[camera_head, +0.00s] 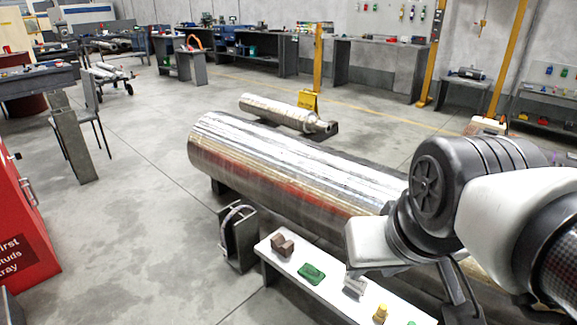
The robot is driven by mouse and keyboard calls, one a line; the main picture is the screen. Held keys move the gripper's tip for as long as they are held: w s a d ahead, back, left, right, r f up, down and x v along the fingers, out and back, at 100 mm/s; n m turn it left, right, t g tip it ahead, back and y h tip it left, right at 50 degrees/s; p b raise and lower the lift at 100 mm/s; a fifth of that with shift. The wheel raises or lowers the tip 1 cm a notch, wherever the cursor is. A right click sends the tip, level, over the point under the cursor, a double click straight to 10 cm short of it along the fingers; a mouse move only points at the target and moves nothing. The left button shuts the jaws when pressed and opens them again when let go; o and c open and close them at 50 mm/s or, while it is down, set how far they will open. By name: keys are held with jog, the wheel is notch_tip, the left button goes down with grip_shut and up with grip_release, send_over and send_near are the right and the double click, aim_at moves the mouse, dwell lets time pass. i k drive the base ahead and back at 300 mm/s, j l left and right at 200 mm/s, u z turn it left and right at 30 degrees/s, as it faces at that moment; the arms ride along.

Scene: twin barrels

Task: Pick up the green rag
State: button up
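A green rag (312,274) lies on a narrow white bench (287,285) in the lower middle of the head view, between a brown block and a grey metal piece. My arm comes in from the right edge, and its white and dark links hang over the right part of the bench. The gripper's fingers cannot be made out. A dark part of my arm reaches down at the lower right, right of the bench items. The rag is apart from my arm and fully visible.
On the bench also stand a brown block (282,245), a grey metal piece (354,285) and a yellow object (380,314). A large metal barrel (270,165) lies just behind it. A red cabinet (25,235) stands at the left.

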aim_at(308, 269)
jog(key=z, duration=2.95)
jog(key=u, duration=2.95)
jog(key=i+j+z, duration=0.45)
jog(key=j, duration=0.25)
jog(key=i+j+z, duration=0.2)
jog(key=j, duration=0.2)
jog(key=i+j+z, duration=0.2)
jog(key=j, duration=0.2)
